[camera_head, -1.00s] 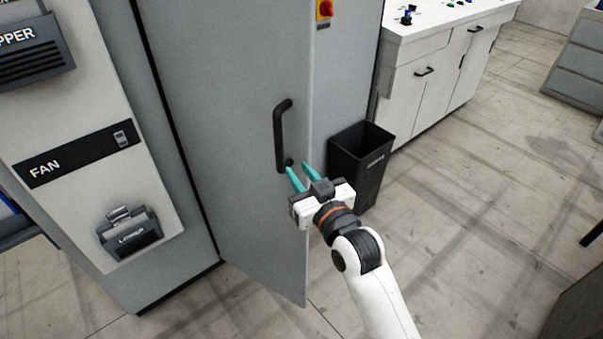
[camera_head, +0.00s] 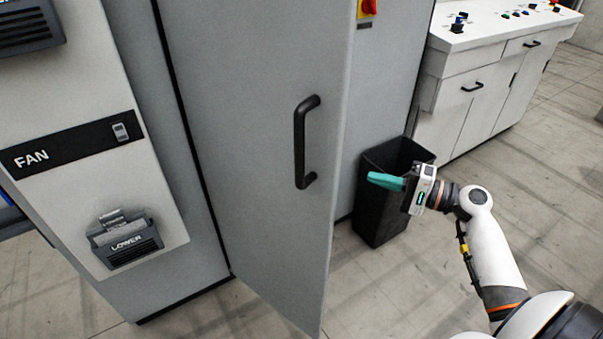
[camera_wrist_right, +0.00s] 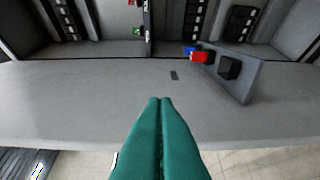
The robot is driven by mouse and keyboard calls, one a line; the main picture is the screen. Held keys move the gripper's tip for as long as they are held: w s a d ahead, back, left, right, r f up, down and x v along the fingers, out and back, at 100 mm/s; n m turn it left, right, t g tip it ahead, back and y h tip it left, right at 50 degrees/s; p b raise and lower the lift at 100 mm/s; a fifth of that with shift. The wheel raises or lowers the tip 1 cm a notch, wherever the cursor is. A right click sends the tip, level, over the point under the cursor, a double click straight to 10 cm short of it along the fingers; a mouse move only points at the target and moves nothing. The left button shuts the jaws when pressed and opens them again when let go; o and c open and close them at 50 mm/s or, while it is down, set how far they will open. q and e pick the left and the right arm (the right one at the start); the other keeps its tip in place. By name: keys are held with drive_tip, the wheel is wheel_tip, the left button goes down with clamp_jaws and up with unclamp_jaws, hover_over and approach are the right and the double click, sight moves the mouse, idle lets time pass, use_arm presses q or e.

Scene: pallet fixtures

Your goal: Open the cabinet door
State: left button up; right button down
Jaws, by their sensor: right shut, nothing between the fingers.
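The grey cabinet door (camera_head: 255,130) stands ajar in the head view, its free right edge swung out from the cabinet. A black vertical bar handle (camera_head: 300,142) is on it near that edge. My right gripper (camera_head: 372,179) is right of the door edge, clear of the handle, in front of a black bin. Its teal fingers are shut and empty, pointing left. In the right wrist view the closed fingers (camera_wrist_right: 160,102) point at a grey panel, with dark components beyond it. My left gripper is not in view.
The black bin (camera_head: 375,215) stands on the floor beside the cabinet. A white control cabinet (camera_head: 470,85) stands at the upper right. A panel marked FAN (camera_head: 75,145) is at left. Floor at right is open.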

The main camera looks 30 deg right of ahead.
sight(328, 176)
drive_tip(key=w+a+p, duration=0.1)
drive_tip(key=w+a, duration=0.1)
drive_tip(key=a, duration=0.1)
drive_tip(key=w+a+p, duration=0.2)
drive_tip(key=a, duration=0.1)
drive_tip(key=w+a+p, duration=0.2)
drive_tip(key=a, duration=0.1)
drive_tip(key=shift+a+r, duration=0.25)
drive_tip(key=shift+a, duration=0.15)
